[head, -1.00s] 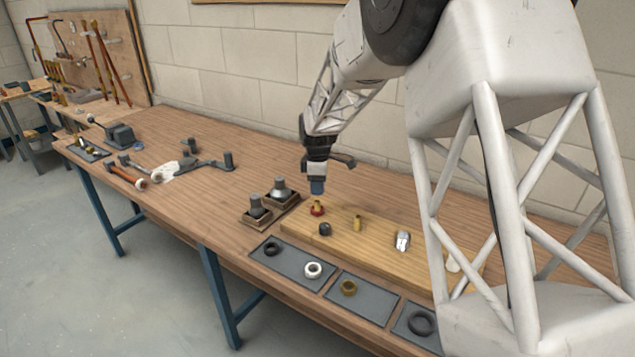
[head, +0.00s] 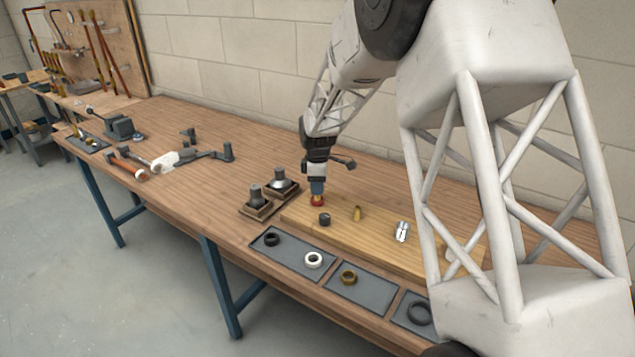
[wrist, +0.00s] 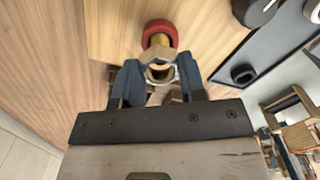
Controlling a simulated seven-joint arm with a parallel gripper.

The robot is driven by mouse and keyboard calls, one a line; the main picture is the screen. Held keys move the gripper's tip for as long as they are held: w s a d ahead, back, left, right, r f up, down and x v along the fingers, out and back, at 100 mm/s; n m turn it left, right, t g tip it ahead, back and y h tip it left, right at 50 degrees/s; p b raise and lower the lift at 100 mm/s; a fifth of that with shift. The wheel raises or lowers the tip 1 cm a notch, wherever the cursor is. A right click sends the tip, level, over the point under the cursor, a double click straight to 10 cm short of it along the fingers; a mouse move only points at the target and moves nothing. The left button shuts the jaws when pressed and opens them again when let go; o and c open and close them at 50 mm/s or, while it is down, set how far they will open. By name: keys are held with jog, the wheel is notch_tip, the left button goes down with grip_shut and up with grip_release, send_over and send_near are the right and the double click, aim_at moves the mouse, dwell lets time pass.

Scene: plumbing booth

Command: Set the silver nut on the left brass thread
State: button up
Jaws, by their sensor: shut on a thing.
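My gripper (head: 317,188) points down over the left brass thread, close above its red collar (head: 317,201). In the wrist view, my blue fingers (wrist: 158,86) are shut on the silver nut (wrist: 155,56). The left brass thread (wrist: 160,40) rises from the red collar (wrist: 172,28), right by the nut. The nut overlaps the thread's end in this view; I cannot tell whether it sits around the thread or just above it. In the head view the fingers hide the nut and most of this thread.
On the wooden board (head: 380,232) stand a dark knob-like piece (head: 324,219), another brass thread (head: 357,213) and a silver fitting (head: 402,231). Grey trays with rings (head: 313,260) lie in front. Two dark fittings in wooden holders (head: 256,201) stand left of the board.

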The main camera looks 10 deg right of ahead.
jog(key=shift+f, duration=0.6)
jog(key=shift+f, duration=0.15)
dwell(0.6)
jog(key=m, duration=0.5)
jog(key=shift+f+m, duration=0.1)
jog(key=shift+m, duration=0.2)
jog(key=o, duration=1.6)
